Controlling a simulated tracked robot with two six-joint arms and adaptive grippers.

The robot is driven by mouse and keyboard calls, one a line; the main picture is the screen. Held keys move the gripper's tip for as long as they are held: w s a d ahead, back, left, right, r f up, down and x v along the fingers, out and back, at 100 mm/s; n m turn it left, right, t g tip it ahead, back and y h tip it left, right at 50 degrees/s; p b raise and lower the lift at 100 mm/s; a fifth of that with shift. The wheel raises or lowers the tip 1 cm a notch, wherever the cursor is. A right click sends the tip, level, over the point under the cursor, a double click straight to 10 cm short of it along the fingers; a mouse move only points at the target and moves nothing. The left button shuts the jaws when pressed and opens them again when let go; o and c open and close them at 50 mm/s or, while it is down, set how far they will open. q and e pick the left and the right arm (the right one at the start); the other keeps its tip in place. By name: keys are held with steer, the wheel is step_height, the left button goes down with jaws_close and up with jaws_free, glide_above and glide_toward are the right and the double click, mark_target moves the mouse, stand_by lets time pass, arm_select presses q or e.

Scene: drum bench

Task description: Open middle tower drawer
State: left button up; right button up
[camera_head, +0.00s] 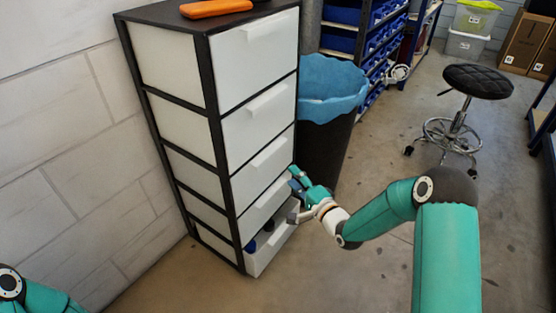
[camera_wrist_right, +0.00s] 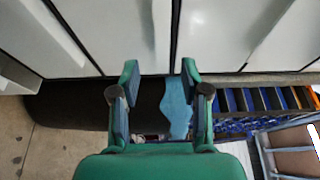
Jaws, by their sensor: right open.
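The drawer tower (camera_head: 219,130) has a black frame and white drawers stacked one above another. Its middle drawer (camera_head: 258,176) looks shut, with a white ledge handle along its upper front. The bottom drawer (camera_head: 272,252) stands pulled out, with dark and blue items inside. My right gripper (camera_head: 294,192) is open and empty at the right side of the lower drawer fronts, below the middle drawer's handle. In the right wrist view, the open fingers (camera_wrist_right: 160,85) point toward white drawer fronts; contact cannot be told. Only part of my left arm shows; its gripper is out of view.
A dark bin (camera_head: 325,150) with a blue liner (camera_head: 332,85) stands just right of the tower. An orange object (camera_head: 215,8) lies on top. A black stool (camera_head: 478,82) and blue-bin shelves (camera_head: 345,42) stand behind. A block wall (camera_head: 70,150) is at left.

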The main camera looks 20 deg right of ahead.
mark_target(273, 156)
arm_select(q)
step_height(273, 156, down, 2)
steer(key=shift+f+b, duration=0.25)
steer(key=shift+b, duration=0.8)
arm_select(e)
steer(key=x, duration=1.1)
steer(key=shift+w, duration=0.15)
steer(key=shift+f, duration=0.1)
jaws_close()
steer(key=shift+f, duration=0.1)
